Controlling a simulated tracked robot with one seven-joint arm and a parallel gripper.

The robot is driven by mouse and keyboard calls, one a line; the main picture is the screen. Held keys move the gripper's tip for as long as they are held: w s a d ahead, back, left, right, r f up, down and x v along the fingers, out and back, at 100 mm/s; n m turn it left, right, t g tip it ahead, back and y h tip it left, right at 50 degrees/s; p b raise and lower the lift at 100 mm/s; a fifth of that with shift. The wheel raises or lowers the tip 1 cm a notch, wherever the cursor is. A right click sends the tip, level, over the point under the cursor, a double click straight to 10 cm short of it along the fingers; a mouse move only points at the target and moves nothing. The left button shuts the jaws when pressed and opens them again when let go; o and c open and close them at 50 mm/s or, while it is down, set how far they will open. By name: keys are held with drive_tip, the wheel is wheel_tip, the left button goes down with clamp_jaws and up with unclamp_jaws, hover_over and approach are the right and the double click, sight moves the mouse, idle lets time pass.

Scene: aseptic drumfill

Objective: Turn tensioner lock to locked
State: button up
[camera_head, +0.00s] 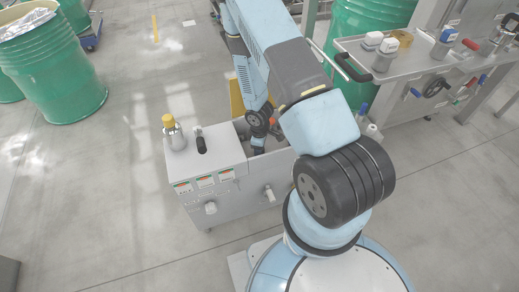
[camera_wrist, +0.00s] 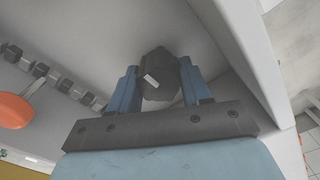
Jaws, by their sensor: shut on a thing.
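In the wrist view a dark knob with a short white mark (camera_wrist: 155,72) sits on a grey panel; it appears to be the tensioner lock. My gripper (camera_wrist: 160,82) has its two blue fingers on either side of the knob and is shut on it. The white mark lies slanted in the picture. In the head view my gripper's end reaches down into the open bay of the grey machine (camera_head: 225,180). The knob cannot be made out there, and I see no lock markings.
An orange handle (camera_wrist: 14,111) and a row of dark rollers (camera_wrist: 62,84) lie left of my gripper in the wrist view. The machine's top carries a yellow-capped bottle (camera_head: 174,133) and a black-handled part (camera_head: 201,141). Bay walls stand close around my gripper.

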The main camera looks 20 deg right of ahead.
drive_tip(key=shift+w, duration=0.1)
drive_tip(key=o, duration=1)
drive_tip(key=shift+r, duration=6.85)
